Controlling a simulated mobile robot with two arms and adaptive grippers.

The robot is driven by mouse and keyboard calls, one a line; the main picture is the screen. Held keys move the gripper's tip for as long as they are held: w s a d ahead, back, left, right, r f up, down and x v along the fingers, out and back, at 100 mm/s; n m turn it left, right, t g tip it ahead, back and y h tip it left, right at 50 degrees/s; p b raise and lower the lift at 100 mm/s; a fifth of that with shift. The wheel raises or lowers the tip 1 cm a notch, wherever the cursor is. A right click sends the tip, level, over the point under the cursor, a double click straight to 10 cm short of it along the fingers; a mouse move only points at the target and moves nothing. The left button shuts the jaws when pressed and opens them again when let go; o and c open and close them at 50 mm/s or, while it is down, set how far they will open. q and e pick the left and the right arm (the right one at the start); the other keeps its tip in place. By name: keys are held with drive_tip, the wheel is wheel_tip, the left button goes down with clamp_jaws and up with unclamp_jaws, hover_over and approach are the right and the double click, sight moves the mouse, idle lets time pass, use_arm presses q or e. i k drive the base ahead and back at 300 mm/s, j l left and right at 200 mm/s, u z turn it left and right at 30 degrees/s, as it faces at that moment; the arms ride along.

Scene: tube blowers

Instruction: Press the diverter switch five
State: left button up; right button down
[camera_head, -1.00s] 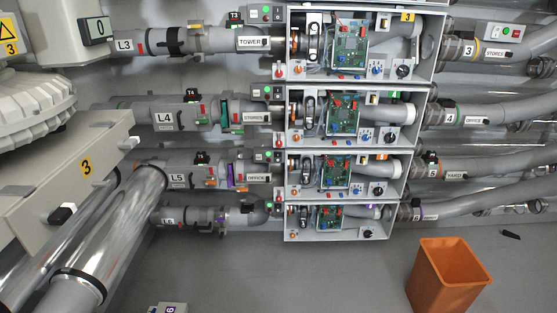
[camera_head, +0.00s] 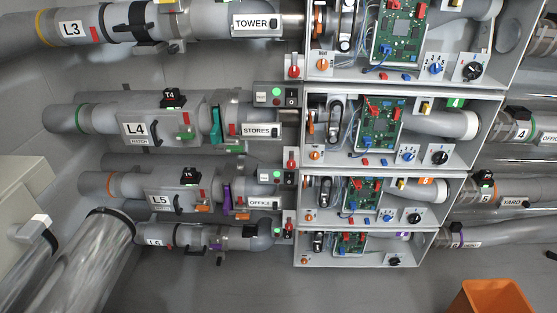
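The L5 line (camera_head: 162,199) runs across the middle left and ends at an open grey box (camera_head: 312,217), third from the top. Inside this box are a tall black rocker-like part (camera_head: 326,190), a green circuit board (camera_head: 363,192), a blue knob (camera_head: 387,216) and a black knob (camera_head: 414,217). A 5 label (camera_head: 485,200) marks the pipe on the right. No lettering that names the diverter switch is readable. Neither gripper shows.
Similar open boxes stack above and below, the L4 line's box (camera_head: 480,155) directly over it. Shiny pipes (camera_head: 100,250) and a pale cabinet (camera_head: 22,185) stand at the left. An orange bin (camera_head: 490,298) stands at lower right. The floor between is clear.

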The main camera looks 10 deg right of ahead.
sight(289, 176)
drive_tip(key=i+l+u, duration=0.1)
drive_tip(key=i, duration=0.3)
drive_tip(key=i+l, duration=0.15)
drive_tip(key=i, duration=0.2)
drive_tip(key=i+l+u, duration=0.15)
drive_tip(key=i, duration=0.25)
